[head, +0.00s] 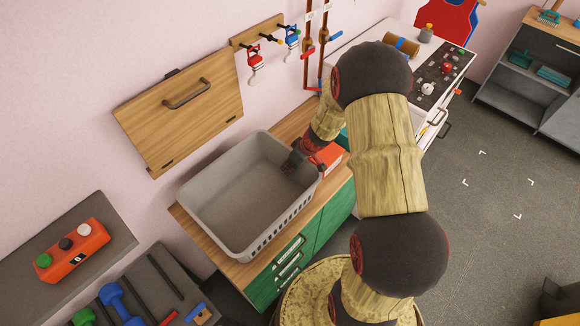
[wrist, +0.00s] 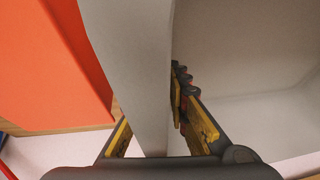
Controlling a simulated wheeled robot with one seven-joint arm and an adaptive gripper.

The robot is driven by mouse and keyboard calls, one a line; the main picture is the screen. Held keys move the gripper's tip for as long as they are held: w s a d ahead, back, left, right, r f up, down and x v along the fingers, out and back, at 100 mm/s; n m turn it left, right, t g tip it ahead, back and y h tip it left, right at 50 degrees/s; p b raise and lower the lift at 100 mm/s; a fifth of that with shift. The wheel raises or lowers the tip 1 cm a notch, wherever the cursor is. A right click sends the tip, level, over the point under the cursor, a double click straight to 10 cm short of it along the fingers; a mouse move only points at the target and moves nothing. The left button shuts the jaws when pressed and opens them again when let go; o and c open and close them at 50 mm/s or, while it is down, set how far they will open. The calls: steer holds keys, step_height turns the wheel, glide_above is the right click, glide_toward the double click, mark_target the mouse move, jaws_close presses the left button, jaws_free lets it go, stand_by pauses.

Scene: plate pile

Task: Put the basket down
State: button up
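The grey basket (head: 190,222) is upright and looks empty. It is over the wooden top of the green drawer cabinet (head: 292,268); I cannot tell whether its bottom touches the wood. My gripper (head: 292,160) is at the basket's right wall, one finger inside and one outside. In the wrist view, the basket wall (wrist: 135,60) runs between the two fingers of my gripper (wrist: 152,125), which close in on it from both sides.
An orange-red box (head: 327,158) stands close to the basket's right side. A wooden flap with a handle (head: 182,108) is on the wall behind. A shelf with an orange button box (head: 72,250) lies left. Grey floor (head: 480,225) is open at right.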

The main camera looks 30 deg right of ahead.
steer(key=shift+o, duration=0.4)
steer(key=shift+r, duration=0.1)
steer(key=shift+r+p, duration=0.25)
steer(key=shift+p, duration=0.05)
steer(key=v, duration=1.1)
steer(key=s+a+r, duration=0.3)
steer(key=a+r, duration=0.3)
steer(key=r, duration=0.3)
steer(key=s+a+r, duration=0.3)
steer(key=a+r, duration=0.3)
steer(key=r, duration=0.4)
steer(key=s+a+r+m+h, duration=0.1)
steer(key=s+r, duration=0.3)
steer(key=s, duration=0.3)
steer(key=s+a+r+m+t+h, duration=0.1)
steer(key=s+a+r+m, duration=0.1)
steer(key=s+r, duration=0.3)
steer(key=shift+s+a+t+p, duration=0.3)
steer(key=shift+s, duration=1.25)
